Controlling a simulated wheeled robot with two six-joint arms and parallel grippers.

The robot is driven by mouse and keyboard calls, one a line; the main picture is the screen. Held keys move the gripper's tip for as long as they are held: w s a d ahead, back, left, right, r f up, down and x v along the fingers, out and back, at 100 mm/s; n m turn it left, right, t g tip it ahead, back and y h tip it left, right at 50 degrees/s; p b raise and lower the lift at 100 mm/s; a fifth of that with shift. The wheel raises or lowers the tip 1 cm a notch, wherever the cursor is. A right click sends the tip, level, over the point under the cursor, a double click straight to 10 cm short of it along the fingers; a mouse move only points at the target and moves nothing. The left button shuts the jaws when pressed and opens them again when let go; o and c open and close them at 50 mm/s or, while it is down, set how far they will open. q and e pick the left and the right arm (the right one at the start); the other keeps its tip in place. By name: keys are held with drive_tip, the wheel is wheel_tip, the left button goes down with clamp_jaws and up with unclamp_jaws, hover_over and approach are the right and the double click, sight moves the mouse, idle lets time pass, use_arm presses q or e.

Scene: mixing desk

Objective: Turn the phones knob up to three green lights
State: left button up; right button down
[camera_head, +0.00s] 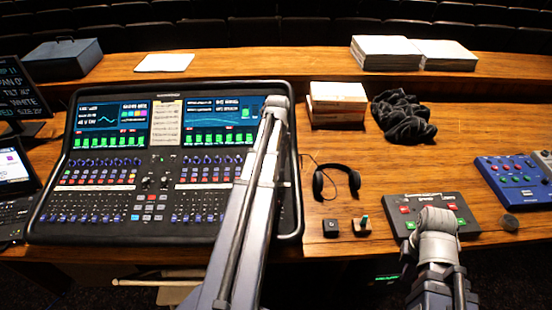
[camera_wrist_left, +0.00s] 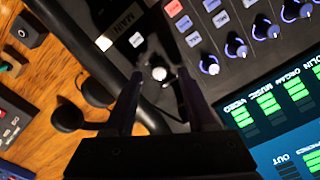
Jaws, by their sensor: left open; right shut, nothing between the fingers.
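The mixing desk (camera_head: 150,227) stands left of centre with lit screens. In the left wrist view, a small pale-topped round knob (camera_wrist_left: 158,73) stands alone on the dark panel. I cannot read a phones label beside it. My left gripper (camera_wrist_left: 160,80) is open, with its two fingers on either side of that knob in the picture. I cannot tell whether they touch it. In the head view my left arm covers the desk's right part and hides this knob. My right gripper (camera_head: 437,217) is shut and empty, in front of a grey button box (camera_head: 412,202).
Black headphones (camera_head: 337,181) lie right of the desk, near two small blocks (camera_head: 331,228). Behind are a box of papers (camera_head: 338,98) and a dark cloth heap (camera_head: 403,117). A blue control box (camera_head: 512,182) is far right. Bare wood shows between them.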

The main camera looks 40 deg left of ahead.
use_arm(q)
wheel_tip(320, 180, up, 6)
drive_tip(key=p, duration=0.5)
drive_tip(key=shift+d+r+p, duration=0.1)
drive_tip(key=shift+r+p, duration=0.1)
drive_tip(key=shift+p, duration=0.1)
drive_tip(key=s+d+f+m+b, duration=0.2)
drive_tip(key=d+m, duration=0.1)
drive_tip(key=d, duration=2.1)
drive_tip(key=s+d+f+m+b, duration=0.1)
drive_tip(key=s+d, duration=0.4)
drive_tip(key=d, duration=0.3)
drive_tip(key=s+d+f+m+y+b, duration=0.1)
drive_tip(key=s+d, duration=0.4)
drive_tip(key=d, duration=0.3)
drive_tip(key=shift+d, duration=0.15)
drive_tip(key=shift+s, duration=0.1)
